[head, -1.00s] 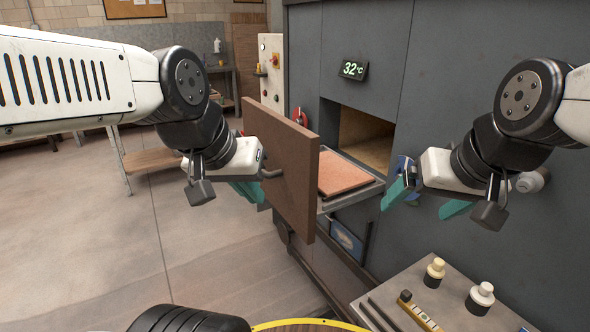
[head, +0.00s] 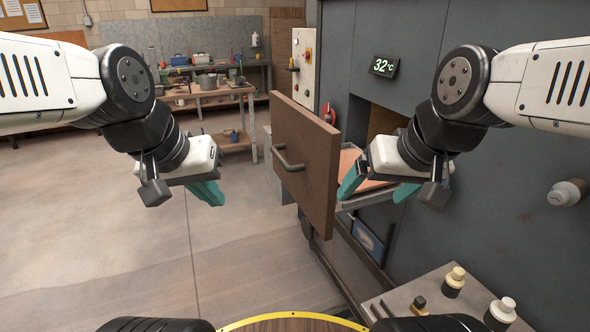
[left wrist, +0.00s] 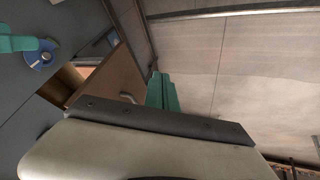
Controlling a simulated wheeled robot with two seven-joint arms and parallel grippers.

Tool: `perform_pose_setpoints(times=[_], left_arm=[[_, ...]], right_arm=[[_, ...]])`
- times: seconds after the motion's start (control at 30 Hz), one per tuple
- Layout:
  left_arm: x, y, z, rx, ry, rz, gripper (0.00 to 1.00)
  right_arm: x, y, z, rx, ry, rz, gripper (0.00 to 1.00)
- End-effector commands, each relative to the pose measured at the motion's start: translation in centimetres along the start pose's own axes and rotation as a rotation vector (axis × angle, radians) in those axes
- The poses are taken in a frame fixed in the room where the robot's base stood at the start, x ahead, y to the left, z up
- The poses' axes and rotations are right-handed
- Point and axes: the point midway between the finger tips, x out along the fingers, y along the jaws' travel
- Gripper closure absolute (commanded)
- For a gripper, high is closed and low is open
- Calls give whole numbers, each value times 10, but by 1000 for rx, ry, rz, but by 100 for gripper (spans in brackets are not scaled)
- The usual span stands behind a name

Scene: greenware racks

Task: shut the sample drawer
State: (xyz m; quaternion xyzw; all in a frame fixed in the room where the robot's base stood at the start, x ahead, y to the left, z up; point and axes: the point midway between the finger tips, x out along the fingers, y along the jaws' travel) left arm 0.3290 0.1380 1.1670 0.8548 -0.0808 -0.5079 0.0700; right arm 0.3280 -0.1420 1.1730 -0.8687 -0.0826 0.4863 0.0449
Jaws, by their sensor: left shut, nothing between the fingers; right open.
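The sample drawer has a brown front panel (head: 312,150) with a dark bar handle (head: 288,163). It stands out from the grey cabinet. Its tray (head: 368,199) with a pinkish slab (head: 348,160) shows behind the panel, partly hidden by my right gripper. My left gripper (head: 208,191) is shut and empty, left of the handle and apart from it. In the left wrist view its teal fingers (left wrist: 162,92) are together beside the panel (left wrist: 118,78) and handle (left wrist: 127,97). My right gripper (head: 376,187) is open, right of the panel, in front of the tray; contact cannot be told.
A small bench with bottles (head: 452,282) stands at the lower right. A worktable (head: 205,97) is at the back left. The floor at left is clear.

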Motion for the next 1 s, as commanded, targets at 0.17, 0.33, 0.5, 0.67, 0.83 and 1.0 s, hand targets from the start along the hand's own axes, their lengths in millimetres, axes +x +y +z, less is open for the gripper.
perform_pose_setpoints(times=[0.17, 0.33, 0.5, 0.67, 0.83, 1.0], left_arm=[[31, 12, 7, -214, -203, 85, 100], [60, 32, 8, -485, -421, 200, 100], [88, 48, -2, -765, -616, 323, 100], [114, 57, -23, -1037, -776, 451, 100], [147, 52, -53, -1334, -915, 604, 100], [186, 31, -85, -1625, -1014, 772, 100]], right_arm=[[0, 0, 0, 0, 0, 0, 13], [0, 0, 0, 0, 0, 0, 13], [0, 0, 0, 0, 0, 0, 13], [0, 0, 0, 0, 0, 0, 13], [0, 0, 0, 0, 0, 0, 13], [0, 0, 0, 0, 0, 0, 13]])
